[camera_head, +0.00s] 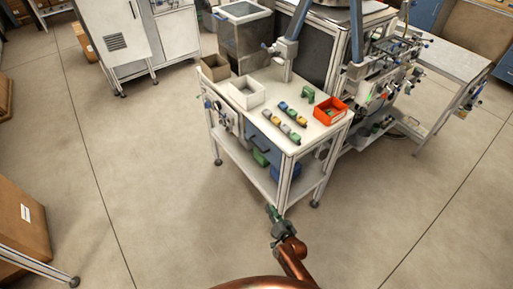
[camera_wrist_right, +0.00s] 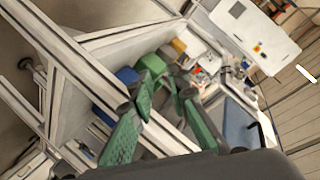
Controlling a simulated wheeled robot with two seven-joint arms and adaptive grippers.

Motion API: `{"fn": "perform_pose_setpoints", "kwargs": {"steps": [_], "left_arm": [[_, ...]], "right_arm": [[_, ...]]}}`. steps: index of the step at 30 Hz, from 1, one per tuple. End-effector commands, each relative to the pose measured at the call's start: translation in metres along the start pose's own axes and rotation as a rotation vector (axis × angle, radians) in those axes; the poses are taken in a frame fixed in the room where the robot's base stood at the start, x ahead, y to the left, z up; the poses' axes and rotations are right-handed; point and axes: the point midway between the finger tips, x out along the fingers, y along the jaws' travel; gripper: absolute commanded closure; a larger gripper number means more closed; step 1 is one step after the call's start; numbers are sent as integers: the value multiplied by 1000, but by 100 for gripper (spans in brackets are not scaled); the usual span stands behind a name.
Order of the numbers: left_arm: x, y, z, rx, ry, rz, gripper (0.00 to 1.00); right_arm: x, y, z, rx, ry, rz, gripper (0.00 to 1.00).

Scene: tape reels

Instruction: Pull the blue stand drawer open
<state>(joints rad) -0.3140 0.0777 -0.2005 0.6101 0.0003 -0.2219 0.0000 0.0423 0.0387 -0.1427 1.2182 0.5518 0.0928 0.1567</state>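The stand is a white-topped metal-frame table in the middle of the head view. Its blue drawer front (camera_head: 263,141) sits just under the top on the near side and looks shut. My right gripper (camera_head: 272,213) is on the floor side of the stand's near corner, low in the picture and apart from the drawer. In the right wrist view, my right gripper's green-padded fingers (camera_wrist_right: 168,105) stand apart with nothing between them. A blue panel (camera_wrist_right: 240,128) shows right of them; I cannot tell whether it is the drawer. My left gripper is out of view.
The stand top holds a red bin (camera_head: 331,111), a white bin (camera_head: 247,93) and several small coloured parts. Blue and green bins rest on its lower shelf. Machinery adjoins its right side. Open floor (camera_head: 150,150) lies left and in front. Boxes (camera_head: 22,225) stand far left.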

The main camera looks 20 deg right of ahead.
Motion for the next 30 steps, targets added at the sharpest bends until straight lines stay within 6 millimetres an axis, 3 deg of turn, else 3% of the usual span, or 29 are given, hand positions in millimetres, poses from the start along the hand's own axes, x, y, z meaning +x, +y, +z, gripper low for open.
{"fn": "perform_pose_setpoints", "kwargs": {"steps": [1,3,6,10,16,22,30], "left_arm": [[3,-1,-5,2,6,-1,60],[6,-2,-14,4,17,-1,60],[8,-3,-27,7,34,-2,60],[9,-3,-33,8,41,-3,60],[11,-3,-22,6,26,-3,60],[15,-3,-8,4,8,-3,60],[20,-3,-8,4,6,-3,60]], "right_arm": [[18,-36,-43,64,90,-60,84],[32,-77,-95,148,191,-132,84],[39,-124,-154,250,302,-220,84],[38,-161,-201,337,386,-297,84],[46,-178,-225,374,420,-329,84],[73,-184,-238,370,418,-328,84],[100,-191,-251,369,416,-326,84]]}}
